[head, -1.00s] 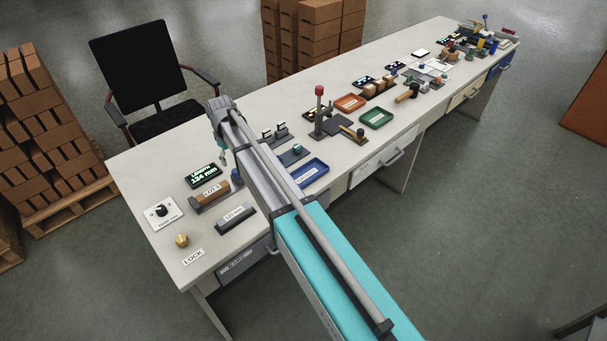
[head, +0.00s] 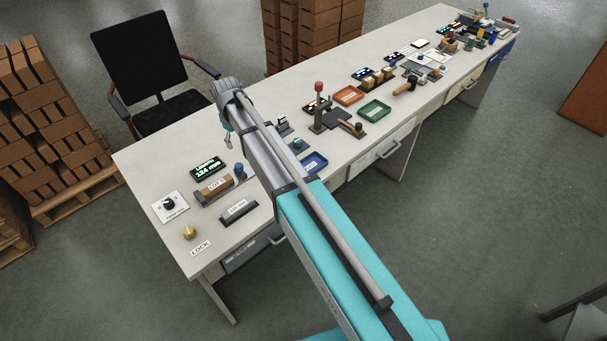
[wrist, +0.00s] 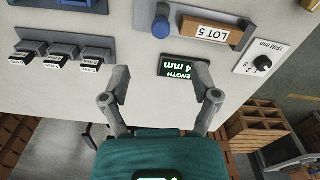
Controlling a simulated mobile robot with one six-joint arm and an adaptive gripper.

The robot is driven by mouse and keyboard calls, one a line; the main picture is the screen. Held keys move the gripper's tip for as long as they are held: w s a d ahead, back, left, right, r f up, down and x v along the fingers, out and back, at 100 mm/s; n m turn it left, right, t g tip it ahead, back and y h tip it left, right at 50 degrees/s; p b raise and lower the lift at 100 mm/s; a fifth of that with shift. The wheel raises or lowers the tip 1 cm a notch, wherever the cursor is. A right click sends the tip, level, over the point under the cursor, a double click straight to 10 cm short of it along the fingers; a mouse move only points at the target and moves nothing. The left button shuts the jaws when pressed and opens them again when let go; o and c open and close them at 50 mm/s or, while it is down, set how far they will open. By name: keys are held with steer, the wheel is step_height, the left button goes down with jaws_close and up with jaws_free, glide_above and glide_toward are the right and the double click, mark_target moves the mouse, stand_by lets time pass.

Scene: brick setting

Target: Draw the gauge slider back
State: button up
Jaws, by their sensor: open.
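The length gauge holds a brown brick labelled LOT 5 (head: 214,190). The gauge slider's blue knob (head: 239,169) stands at the brick's right end. In the wrist view the blue knob (wrist: 161,28) is at the top, with the brick (wrist: 213,32) to its right. A black display (head: 208,167) behind the gauge reads LENGTH 124 mm; part of it shows in the wrist view (wrist: 184,67). My gripper (wrist: 161,82) is open and empty, its fingers spread at either side. In the head view my gripper (head: 228,139) is above the table, beyond the gauge and display.
A trim dial (head: 170,206), a yellow knob (head: 189,232) and a grey labelled block (head: 238,211) are near the gauge. Several labelled switches (wrist: 60,54) stand left in the wrist view. A chair (head: 150,75) is behind the table.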

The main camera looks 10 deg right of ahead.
steer(key=s+d+f+m+b, duration=0.2)
steer(key=s+d+m, duration=0.4)
steer(key=s+d, duration=1.2)
steer(key=shift+d+f+m, duration=0.2)
steer(key=shift+m, duration=0.2)
steer(key=shift+s, duration=0.15)
steer(key=s+d+m, duration=0.1)
steer(key=s+d, duration=0.2)
steer(key=s, duration=0.2)
steer(key=shift+s+d+m, duration=0.15)
steer(key=shift+d+m, duration=0.1)
steer(key=shift+m, duration=0.15)
stand_by(1.2)
